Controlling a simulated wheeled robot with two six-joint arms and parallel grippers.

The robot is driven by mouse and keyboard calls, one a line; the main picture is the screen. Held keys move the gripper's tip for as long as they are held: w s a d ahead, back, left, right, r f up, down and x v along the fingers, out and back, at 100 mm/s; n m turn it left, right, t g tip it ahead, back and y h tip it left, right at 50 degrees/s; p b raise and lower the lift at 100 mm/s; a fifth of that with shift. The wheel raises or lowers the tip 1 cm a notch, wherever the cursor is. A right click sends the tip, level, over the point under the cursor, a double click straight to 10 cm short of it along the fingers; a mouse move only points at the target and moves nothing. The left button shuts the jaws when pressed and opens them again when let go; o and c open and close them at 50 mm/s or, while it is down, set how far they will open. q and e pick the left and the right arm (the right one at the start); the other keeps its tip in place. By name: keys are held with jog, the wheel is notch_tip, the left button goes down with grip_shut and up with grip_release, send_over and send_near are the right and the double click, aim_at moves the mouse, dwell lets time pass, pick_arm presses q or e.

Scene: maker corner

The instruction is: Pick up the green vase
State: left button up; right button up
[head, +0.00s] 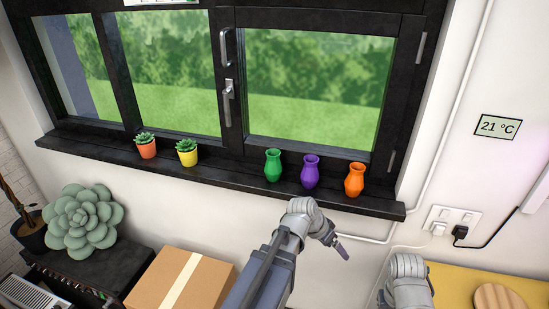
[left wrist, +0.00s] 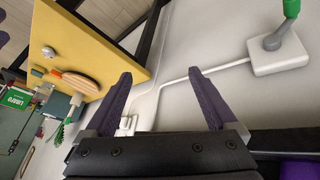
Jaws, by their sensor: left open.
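The green vase (head: 273,165) stands upright on the black window sill, left of the purple vase (head: 310,172) and the orange vase (head: 355,180). My left gripper (head: 341,249) is in front of and below the sill, right of the green vase and apart from it. In the left wrist view its two fingers (left wrist: 158,102) are spread with nothing between them. The green vase cannot be made out in that view; a purple patch shows at its lower right corner. Part of my right arm shows at the head view's bottom right; its gripper is out of sight.
The sill (head: 220,178) also bears two potted succulents, one in an orange pot (head: 147,150) and one in a yellow pot (head: 188,157). A cardboard box (head: 160,285) is below left. A yellow table (head: 455,284) with a round wooden board (head: 497,297) is at right.

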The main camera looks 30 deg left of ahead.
pick_arm(q)
jog(key=w+a+r+n+t+p, duration=0.1)
jog(key=w+a+r+t+p, duration=0.15)
jog(key=a+r, duration=0.45)
jog(key=w+a+r+t+p, duration=0.2)
jog(key=w+a+r+t, duration=0.15)
jog(key=a, duration=0.45)
jog(key=n+t+y+p, duration=0.2)
jog(key=t+y, duration=0.1)
send_near(269, 156)
jog(key=x, duration=0.5)
jog(key=shift+d+b+x, duration=0.25)
jog(key=shift+b+x, duration=0.4)
jog(key=shift+x, duration=0.45)
jog(key=shift+b+x, duration=1.05)
jog(key=shift+x, duration=1.75)
jog(key=shift+s+a, duration=0.15)
jog(key=shift+a, duration=0.05)
pick_arm(e)
notch_tip(269, 156, up, 5)
jog(key=shift+f, duration=0.15)
pick_arm(q)
grip_shut()
